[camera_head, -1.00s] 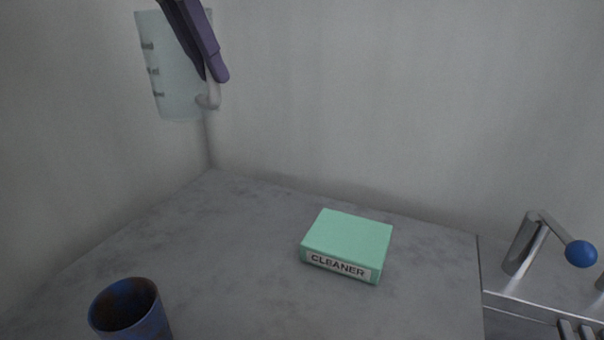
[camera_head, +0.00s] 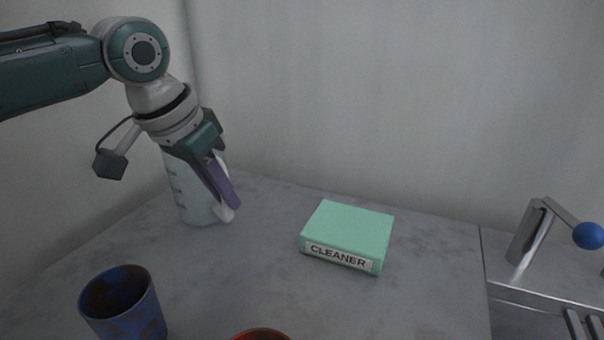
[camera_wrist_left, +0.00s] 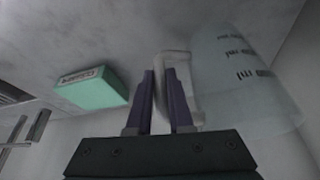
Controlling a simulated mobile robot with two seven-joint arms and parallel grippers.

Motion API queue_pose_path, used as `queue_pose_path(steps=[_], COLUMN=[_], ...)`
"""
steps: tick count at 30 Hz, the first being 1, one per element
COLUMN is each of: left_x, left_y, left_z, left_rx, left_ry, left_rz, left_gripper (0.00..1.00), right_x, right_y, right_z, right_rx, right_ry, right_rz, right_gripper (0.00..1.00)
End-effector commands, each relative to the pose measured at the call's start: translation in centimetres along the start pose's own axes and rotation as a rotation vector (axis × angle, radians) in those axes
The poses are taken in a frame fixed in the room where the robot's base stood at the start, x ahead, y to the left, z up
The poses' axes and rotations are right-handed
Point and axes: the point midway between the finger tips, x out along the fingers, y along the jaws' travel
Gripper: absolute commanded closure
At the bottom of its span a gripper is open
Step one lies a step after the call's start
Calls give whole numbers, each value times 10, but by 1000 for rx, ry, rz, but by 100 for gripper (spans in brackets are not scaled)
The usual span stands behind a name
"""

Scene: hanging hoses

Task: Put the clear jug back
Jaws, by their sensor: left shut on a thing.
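The clear jug (camera_head: 189,197) is upright at the back left corner of the grey counter, with dark measuring marks on its side. Its base is at or just above the counter; I cannot tell which. My left gripper (camera_head: 226,196) is shut on the jug's white handle, and its arm hides the jug's top. In the left wrist view the jug (camera_wrist_left: 238,75) is on the right, with its pale handle at the purple fingers (camera_wrist_left: 163,80). My right gripper is not in view.
A green cleaner box (camera_head: 347,234) lies on the counter (camera_head: 265,270) right of the jug. A blue cup (camera_head: 125,306) stands at front left, and a red rim (camera_head: 262,335) shows at the bottom edge. A tap with a blue knob (camera_head: 588,236) is at the right.

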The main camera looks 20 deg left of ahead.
Motion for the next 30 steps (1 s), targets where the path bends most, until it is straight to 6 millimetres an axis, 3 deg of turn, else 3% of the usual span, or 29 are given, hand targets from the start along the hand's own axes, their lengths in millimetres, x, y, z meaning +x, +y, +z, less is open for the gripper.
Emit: queue_pose_path(steps=[12,13,20,30], left_x=[6,6,6,0], left_y=[0,0,0,0], left_z=[2,2,2,0], left_rx=[0,0,0,1], left_ry=[1,1,1,2], left_rz=[-1,-1,-1,-1], left_gripper=[100,79,53,51], right_x=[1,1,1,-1], right_y=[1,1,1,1], right_z=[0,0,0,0], right_rx=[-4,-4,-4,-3], right_ry=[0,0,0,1], right_rz=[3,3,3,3], right_gripper=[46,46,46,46])
